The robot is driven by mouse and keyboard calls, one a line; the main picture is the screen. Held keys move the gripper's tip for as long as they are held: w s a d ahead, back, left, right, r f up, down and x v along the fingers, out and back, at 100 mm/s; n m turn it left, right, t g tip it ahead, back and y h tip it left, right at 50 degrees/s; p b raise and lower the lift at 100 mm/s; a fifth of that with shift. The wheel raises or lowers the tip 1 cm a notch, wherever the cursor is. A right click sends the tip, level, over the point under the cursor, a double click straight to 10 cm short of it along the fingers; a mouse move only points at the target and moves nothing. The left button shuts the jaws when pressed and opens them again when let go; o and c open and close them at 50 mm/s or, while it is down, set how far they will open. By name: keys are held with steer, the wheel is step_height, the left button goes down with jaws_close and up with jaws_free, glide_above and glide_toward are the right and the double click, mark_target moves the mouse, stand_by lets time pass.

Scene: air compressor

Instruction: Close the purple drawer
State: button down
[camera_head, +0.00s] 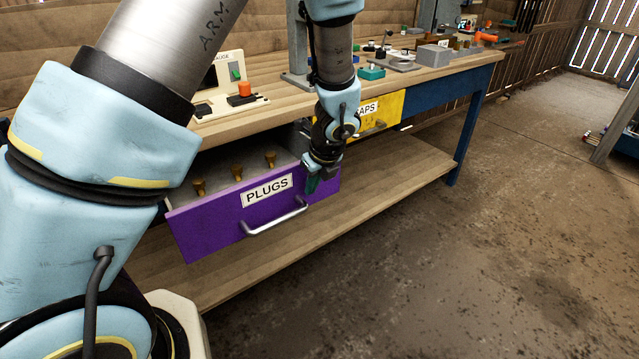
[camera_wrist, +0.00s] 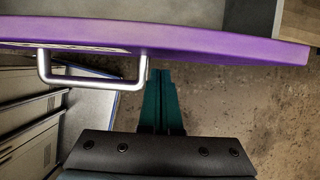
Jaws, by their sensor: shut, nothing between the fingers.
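The purple drawer (camera_head: 225,222) is labelled PLUGS and stands pulled out from under the workbench top. Several brass plugs (camera_head: 237,172) stand inside it. A silver bar handle (camera_head: 275,218) is on its front; it also shows in the wrist view (camera_wrist: 92,82). My gripper (camera_head: 312,184) is at the right part of the drawer front, to the right of the handle. In the wrist view its green fingers (camera_wrist: 161,78) are together and empty, with their tips close to the purple front (camera_wrist: 220,45). I cannot tell whether they touch it.
A yellow drawer (camera_head: 385,112) labelled CAPS sits to the right under the bench top (camera_head: 440,72). A wooden lower shelf (camera_head: 400,175) runs below the drawers. Gauges and small parts stand on the bench. The concrete floor (camera_head: 450,260) in front is clear.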

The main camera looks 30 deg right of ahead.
steer(key=shift+w, duration=0.45)
steer(key=shift+w+a, duration=0.1)
steer(key=shift+w, duration=0.05)
